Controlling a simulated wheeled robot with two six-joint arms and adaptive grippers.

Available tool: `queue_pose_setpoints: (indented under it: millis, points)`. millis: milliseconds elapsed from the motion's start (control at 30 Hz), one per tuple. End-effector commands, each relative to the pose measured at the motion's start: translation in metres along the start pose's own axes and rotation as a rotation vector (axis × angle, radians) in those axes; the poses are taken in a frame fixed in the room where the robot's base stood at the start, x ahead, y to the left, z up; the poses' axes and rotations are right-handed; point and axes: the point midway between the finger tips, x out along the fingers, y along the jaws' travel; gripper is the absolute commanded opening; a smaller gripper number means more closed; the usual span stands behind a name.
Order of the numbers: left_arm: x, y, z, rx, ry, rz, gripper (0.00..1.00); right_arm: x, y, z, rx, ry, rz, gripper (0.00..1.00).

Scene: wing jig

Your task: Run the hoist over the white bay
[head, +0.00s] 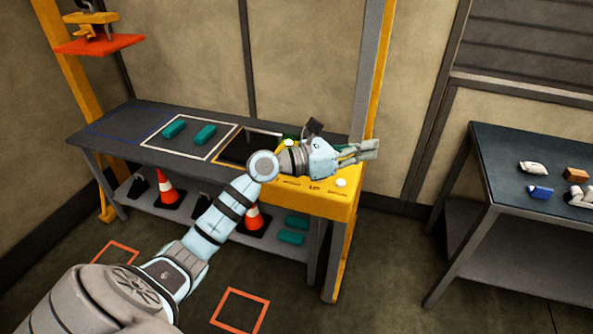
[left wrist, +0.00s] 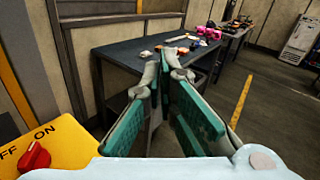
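The hoist (head: 97,22) hangs from the yellow gantry at upper left, with an orange-red plate (head: 100,44) under it, over the bench's left end. The white bay (head: 163,148) is a white outline on the bench with two teal blocks (head: 204,134) inside. My left gripper (head: 366,151) is above the right end of the yellow control box (head: 318,200), empty; its fingers show slightly apart in the left wrist view (left wrist: 161,68). A red knob (left wrist: 34,157) marked OFF and ON shows there; its setting is unclear. My forearm hides part of the box. My right gripper is out of view.
A blue-outlined bay (head: 105,132) lies left of the white one, and a dark orange-edged bay (head: 232,160) right of it. Traffic cones (head: 168,190) stand on the lower shelf. A side table (head: 510,150) with small objects stands at right, with clear floor before it.

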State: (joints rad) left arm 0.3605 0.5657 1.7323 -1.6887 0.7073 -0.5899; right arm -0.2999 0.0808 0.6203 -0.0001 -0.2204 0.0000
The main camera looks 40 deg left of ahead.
Motion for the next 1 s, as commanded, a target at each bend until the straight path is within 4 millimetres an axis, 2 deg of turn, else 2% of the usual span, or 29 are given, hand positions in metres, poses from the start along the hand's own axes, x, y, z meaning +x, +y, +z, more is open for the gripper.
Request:
queue_pose_setpoints:
  millis: [33,100,200,300,433,767,1000]
  points:
    - [-0.009,0.033,-0.004,0.270,0.225,0.038,0.00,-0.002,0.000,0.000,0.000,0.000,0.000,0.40]
    - [-0.031,0.071,-0.014,0.457,0.453,0.092,0.00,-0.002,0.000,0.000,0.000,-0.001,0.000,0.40]
    - [-0.064,0.109,-0.013,0.584,0.671,0.160,0.00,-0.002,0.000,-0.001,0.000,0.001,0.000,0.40]
    - [-0.088,0.132,-0.010,0.634,0.801,0.208,0.00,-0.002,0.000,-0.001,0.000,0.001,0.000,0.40]
    - [-0.102,0.142,-0.008,0.652,0.867,0.230,0.00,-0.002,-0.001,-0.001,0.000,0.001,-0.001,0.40]
    - [-0.103,0.142,-0.010,0.651,0.871,0.231,0.00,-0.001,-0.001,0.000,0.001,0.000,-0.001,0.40]
    - [-0.102,0.144,-0.028,0.651,0.870,0.231,0.00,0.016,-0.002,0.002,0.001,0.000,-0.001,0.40]
